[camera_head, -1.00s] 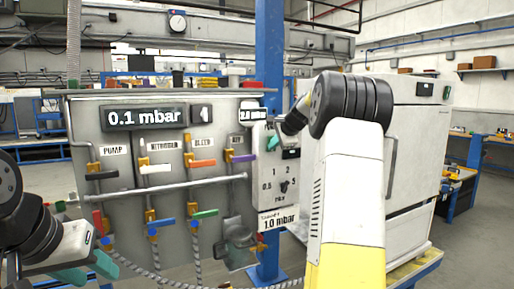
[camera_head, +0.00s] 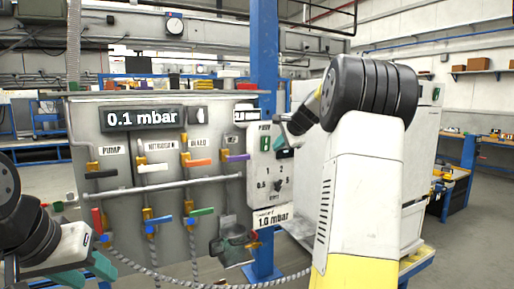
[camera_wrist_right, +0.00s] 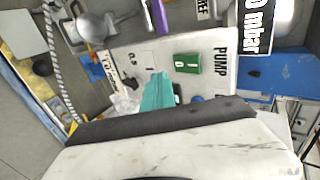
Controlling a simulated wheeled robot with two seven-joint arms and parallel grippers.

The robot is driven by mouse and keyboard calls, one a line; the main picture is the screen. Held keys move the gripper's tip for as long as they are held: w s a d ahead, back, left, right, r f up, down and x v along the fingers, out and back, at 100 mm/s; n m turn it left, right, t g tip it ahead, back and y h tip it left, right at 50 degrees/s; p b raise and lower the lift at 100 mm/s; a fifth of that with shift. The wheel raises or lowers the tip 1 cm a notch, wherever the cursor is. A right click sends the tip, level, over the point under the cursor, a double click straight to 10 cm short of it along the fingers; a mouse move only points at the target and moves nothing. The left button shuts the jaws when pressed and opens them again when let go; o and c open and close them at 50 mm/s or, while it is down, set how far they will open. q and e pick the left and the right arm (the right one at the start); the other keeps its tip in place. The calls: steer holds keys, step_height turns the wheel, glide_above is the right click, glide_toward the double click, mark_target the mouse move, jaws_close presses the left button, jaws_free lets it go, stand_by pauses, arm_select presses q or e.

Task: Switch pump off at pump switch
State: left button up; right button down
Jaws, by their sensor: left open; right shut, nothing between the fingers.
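The pump switch (camera_head: 265,143) is a small green rocker under a PUMP label on the pale control box at the panel's right end. It also shows in the right wrist view (camera_wrist_right: 187,63), with a white mark on its face; I cannot tell its position surely. My right gripper (camera_head: 285,153) is shut and empty, just right of and slightly below the switch in the head view. In the right wrist view its teal fingers (camera_wrist_right: 157,92) point toward the box beside the switch, seemingly apart from it. My left gripper (camera_head: 88,272) is open and empty at lower left.
The control box carries a dial (camera_head: 278,184) and a 1.0 mbar display (camera_head: 272,218) below the switch. Left of it, the grey panel (camera_head: 130,210) holds several coloured valve handles, a rail and a 0.1 mbar display (camera_head: 141,117). A white cabinet (camera_head: 413,180) stands at right.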

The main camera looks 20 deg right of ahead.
steer(key=s, duration=0.1)
steer(key=s+r, duration=0.1)
steer(key=s, duration=0.3)
steer(key=shift+d+r, duration=0.35)
steer(key=shift+a, duration=0.1)
steer(key=s+a+f+n+g+y, duration=0.1)
steer(key=s+a+f+n+g, duration=0.15)
steer(key=s+a+n, duration=1.05)
steer(key=s+a+f+n, duration=0.1)
steer(key=s+a+f, duration=0.2)
steer(key=s, duration=0.4)
steer(key=s+a+f+n+g, duration=0.1)
steer(key=s+a+f, duration=0.2)
steer(key=s, duration=0.4)
steer(key=s+a+f+n+g, duration=0.1)
steer(key=s+a+f+n, duration=0.1)
steer(key=s, duration=0.5)
step_height(320, 180, down, 3)
steer(key=shift+a+r, duration=0.15)
steer(key=shift+a, duration=0.35)
